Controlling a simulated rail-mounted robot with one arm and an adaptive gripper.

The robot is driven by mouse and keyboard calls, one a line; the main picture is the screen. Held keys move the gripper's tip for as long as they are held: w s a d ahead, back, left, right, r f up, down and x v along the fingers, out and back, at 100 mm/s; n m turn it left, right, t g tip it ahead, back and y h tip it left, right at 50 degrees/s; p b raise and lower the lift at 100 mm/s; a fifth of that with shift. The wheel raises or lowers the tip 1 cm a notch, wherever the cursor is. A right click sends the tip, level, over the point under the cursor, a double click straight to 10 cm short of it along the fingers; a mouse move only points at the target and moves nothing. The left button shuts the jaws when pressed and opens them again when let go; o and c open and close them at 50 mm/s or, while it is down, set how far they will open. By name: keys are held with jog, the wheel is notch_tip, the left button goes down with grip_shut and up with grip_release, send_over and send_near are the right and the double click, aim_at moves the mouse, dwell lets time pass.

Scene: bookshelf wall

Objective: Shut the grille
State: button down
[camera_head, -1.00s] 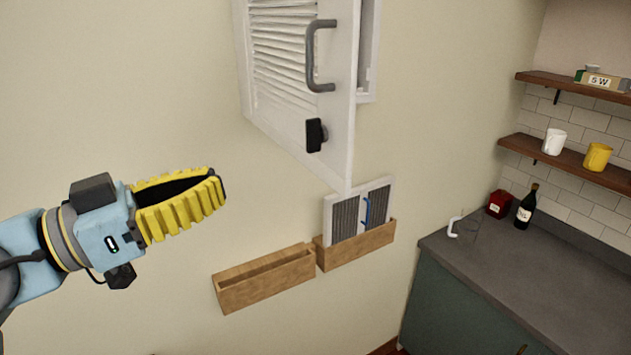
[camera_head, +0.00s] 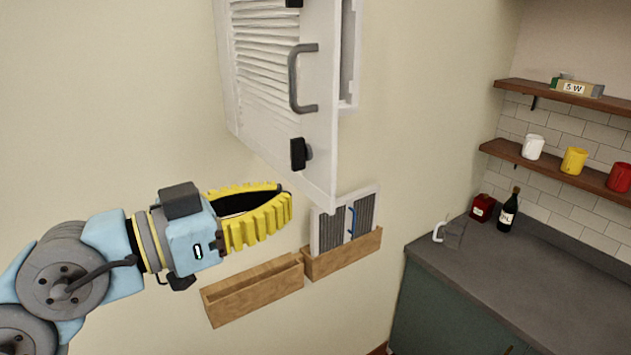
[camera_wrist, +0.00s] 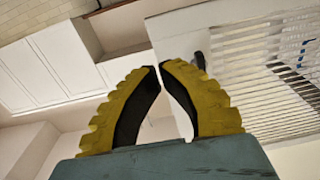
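The grille (camera_head: 265,85) is a white louvred door. It stands swung open, angled out from its white frame (camera_head: 348,60) on the wall. It has a grey bow handle (camera_head: 294,80) and black latches, one of them low on the door (camera_head: 299,153). My gripper (camera_head: 289,192) is below and left of the door's lower edge, apart from it. Its yellow ribbed fingers come together at the tips with nothing between them. In the wrist view the grille's slats (camera_wrist: 262,75) show to the right, beyond the fingertips (camera_wrist: 158,66).
Two wooden wall boxes (camera_head: 252,294) are below the door; the right one (camera_head: 343,256) holds a grey filter panel (camera_head: 347,220). A dark counter (camera_head: 500,265) with a bottle (camera_head: 508,212) and red container is at right, under shelves with mugs.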

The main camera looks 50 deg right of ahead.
aim_at(327, 185)
jog(key=shift+p+x, duration=0.8)
jog(key=shift+x, duration=2)
